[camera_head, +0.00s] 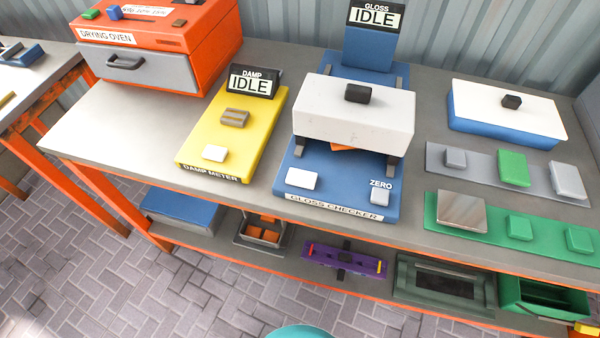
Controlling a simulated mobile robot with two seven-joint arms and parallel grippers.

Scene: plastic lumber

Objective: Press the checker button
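The blue gloss checker (338,197) stands on the workbench, right of the picture's middle. Its raised display (373,17) reads "IDLE". A white button (301,179) sits at its front left, and a grey button (381,195) under the word "ZERO" sits at its front right. A white hood (353,115) with a dark knob covers its middle. A bit of something orange (345,148) shows under the hood's front edge; the rest of it is hidden. Neither of my grippers is in view, and nothing touches the buttons.
A yellow damp meter (226,150) reading "IDLE" stands left of the checker. An orange drying oven (205,32) is at the back left. Right are a blue box with a white lid (480,103), a grey strip (480,185) and a green strip (480,233) bearing blocks.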

